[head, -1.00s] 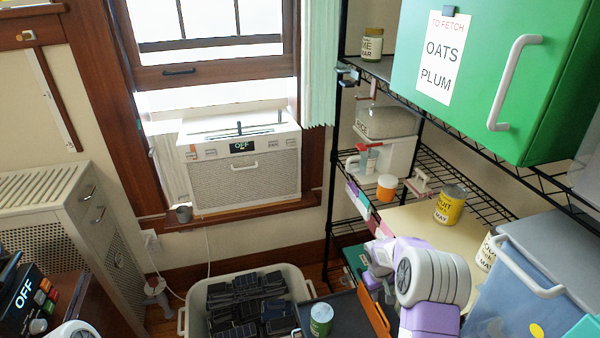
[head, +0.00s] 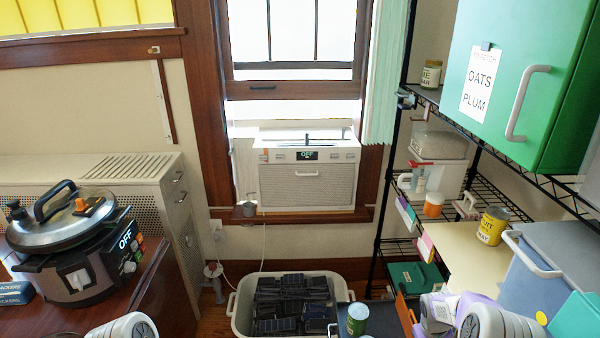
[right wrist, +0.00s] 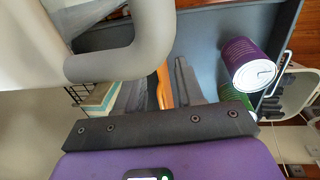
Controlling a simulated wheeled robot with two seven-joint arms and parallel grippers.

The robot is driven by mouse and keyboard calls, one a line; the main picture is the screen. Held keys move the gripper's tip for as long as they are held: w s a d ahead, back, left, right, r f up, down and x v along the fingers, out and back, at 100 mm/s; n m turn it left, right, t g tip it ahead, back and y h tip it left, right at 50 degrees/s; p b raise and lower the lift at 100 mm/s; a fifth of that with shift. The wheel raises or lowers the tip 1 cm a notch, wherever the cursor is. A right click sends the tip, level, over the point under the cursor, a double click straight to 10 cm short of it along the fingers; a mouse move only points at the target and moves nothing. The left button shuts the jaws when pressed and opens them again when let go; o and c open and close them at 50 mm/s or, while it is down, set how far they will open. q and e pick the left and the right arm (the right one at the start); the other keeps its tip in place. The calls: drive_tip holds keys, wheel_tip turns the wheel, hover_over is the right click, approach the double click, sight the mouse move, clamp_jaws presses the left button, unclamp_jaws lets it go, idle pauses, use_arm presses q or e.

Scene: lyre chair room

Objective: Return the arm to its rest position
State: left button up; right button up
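My right arm (head: 485,318) shows at the lower right of the head view, white and purple, low in front of the shelves. Its fingers are hard to make out there. In the right wrist view my right gripper (right wrist: 160,80) has its two dark fingers apart over a dark grey tray (right wrist: 215,30). An orange upright piece (right wrist: 164,88) shows between the fingers, seemingly beyond them, with no clear contact. A white part of my left arm (head: 125,327) shows at the bottom edge of the head view; its gripper is out of the frame.
A bin of dark panels (head: 238,315) stands below the window. Wire shelves (head: 480,190) and a green cabinet (head: 505,90) are at right. A pressure cooker (head: 75,255) sits on the brown table (head: 150,290) at left.

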drive_tip(key=s+a+f+y+p, duration=0.15)
drive_tip(key=s+a+f, duration=0.25)
drive_tip(key=a, duration=0.5)
drive_tip(key=s+a+f+y+p, duration=0.1)
drive_tip(key=s+a+f+y, duration=0.2)
drive_tip(key=a+f, duration=0.35)
use_arm(q)
drive_tip(key=r, duration=0.2)
drive_tip(key=r+p, duration=0.1)
drive_tip(key=shift+w+r, duration=0.35)
drive_tip(key=shift+w, duration=0.05)
use_arm(e)
drive_tip(key=s+a+r+m+y, duration=0.1)
drive_tip(key=s+a+r+m, duration=0.1)
drive_tip(key=s+a, duration=1.1)
drive_tip(key=shift+s+m, duration=0.15)
drive_tip(key=shift+m, duration=0.25)
drive_tip(key=shift+r+y, duration=0.1)
drive_tip(key=shift+y, duration=0.15)
drive_tip(key=shift+o, duration=0.5)
use_arm(q)
drive_tip(key=shift+a, duration=0.1)
use_arm(e)
drive_tip(key=shift+a, duration=0.1)
